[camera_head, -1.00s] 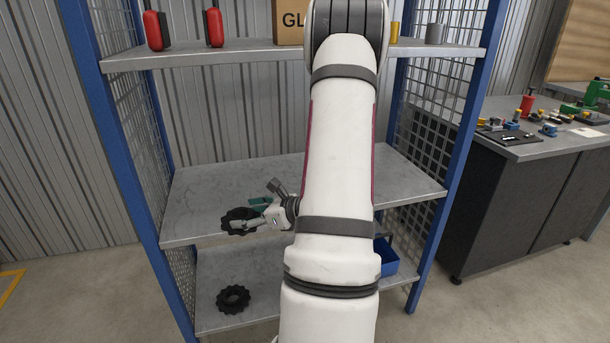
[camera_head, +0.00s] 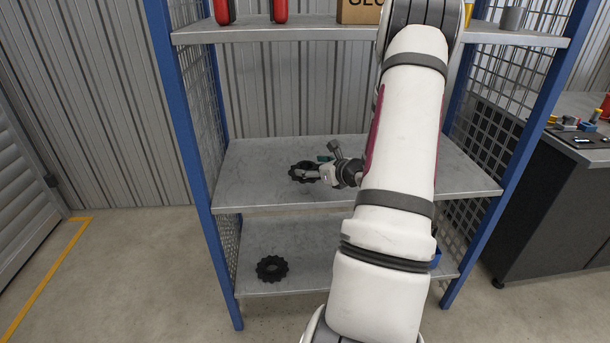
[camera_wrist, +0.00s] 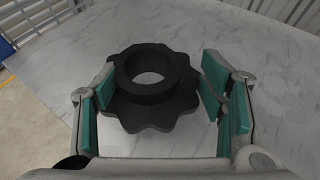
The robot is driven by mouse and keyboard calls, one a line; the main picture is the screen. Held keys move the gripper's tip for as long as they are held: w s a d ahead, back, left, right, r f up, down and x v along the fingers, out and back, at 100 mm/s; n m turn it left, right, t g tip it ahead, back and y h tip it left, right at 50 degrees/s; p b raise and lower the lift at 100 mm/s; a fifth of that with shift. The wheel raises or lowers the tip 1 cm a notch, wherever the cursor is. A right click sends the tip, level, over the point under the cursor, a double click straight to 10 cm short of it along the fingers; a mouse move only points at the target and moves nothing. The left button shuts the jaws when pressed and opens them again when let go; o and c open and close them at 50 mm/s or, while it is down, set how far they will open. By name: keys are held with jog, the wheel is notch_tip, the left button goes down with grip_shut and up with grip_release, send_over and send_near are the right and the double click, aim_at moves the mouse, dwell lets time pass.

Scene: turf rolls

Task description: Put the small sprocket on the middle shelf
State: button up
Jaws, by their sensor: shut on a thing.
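A black toothed sprocket with a raised hub (camera_head: 294,173) is at the middle shelf (camera_head: 255,187), left of its centre. It also shows in the wrist view (camera_wrist: 150,116), flat side level, between the teal finger pads. I take it for the small sprocket. My gripper (camera_head: 308,174) is shut on it from the right, with a pad on either side. I cannot tell whether the sprocket touches the shelf surface or is held just above it. Another black sprocket (camera_head: 272,268) lies on the bottom shelf.
Blue posts (camera_head: 190,140) and mesh sides bound the rack. The top shelf (camera_head: 300,30) holds red items (camera_head: 279,10) and a cardboard box (camera_head: 358,11). The middle shelf around the held sprocket looks clear. A workbench (camera_head: 560,200) stands at the right.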

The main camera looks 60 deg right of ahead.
aim_at(304, 164)
jog(key=w, duration=0.3)
jog(key=shift+w+d+f, duration=0.15)
jog(key=shift+w+d, duration=0.2)
jog(key=shift+w, duration=0.05)
jog(key=shift+f+b, duration=0.5)
jog(key=shift+f, duration=1.2)
jog(key=shift+f, duration=0.15)
jog(key=o, duration=1.6)
